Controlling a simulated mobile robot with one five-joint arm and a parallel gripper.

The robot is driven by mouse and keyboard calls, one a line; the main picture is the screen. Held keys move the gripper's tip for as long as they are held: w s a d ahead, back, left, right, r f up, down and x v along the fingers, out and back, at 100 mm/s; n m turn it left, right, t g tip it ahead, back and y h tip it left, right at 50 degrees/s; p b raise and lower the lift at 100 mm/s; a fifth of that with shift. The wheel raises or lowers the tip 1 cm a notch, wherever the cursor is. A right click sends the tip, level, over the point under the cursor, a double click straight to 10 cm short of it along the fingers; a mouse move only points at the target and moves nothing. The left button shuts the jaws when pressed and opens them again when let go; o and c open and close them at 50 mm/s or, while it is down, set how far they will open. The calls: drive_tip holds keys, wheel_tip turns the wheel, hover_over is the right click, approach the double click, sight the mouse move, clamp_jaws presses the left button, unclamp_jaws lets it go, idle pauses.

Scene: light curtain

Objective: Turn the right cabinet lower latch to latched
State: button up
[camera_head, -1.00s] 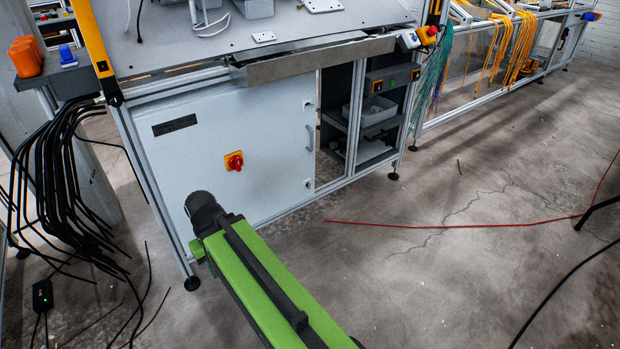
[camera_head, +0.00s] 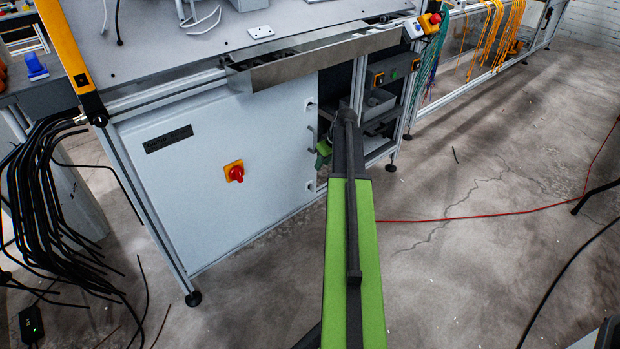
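A white cabinet door (camera_head: 190,210) fills the middle left under the worktop and appears shut. Near its right edge are a small upper latch (camera_head: 311,106), a curved handle (camera_head: 311,135) and a small lower latch (camera_head: 310,185). The lower latch is too small to read which way it is turned. My green and black arm reaches up from the bottom, its far end just right of the door edge, overlapping the view near the handle. I cannot make out my gripper's fingers; they seem hidden behind my arm. Contact with the door cannot be told.
A red rotary switch (camera_head: 236,173) on a yellow plate sits mid-door. A metal tray (camera_head: 310,62) juts out above the door. An open shelf bay with a grey bin (camera_head: 378,103) stands right of it. Black cables (camera_head: 50,210) hang at left. The floor at right is mostly clear.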

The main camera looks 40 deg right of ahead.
drive_tip(key=b, duration=1.6)
approach(312, 185)
drive_tip(key=x, duration=0.9)
drive_tip(key=shift+r, duration=0.1)
drive_tip(key=shift+c, duration=0.4)
drive_tip(key=shift+r, duration=0.1)
clamp_jaws()
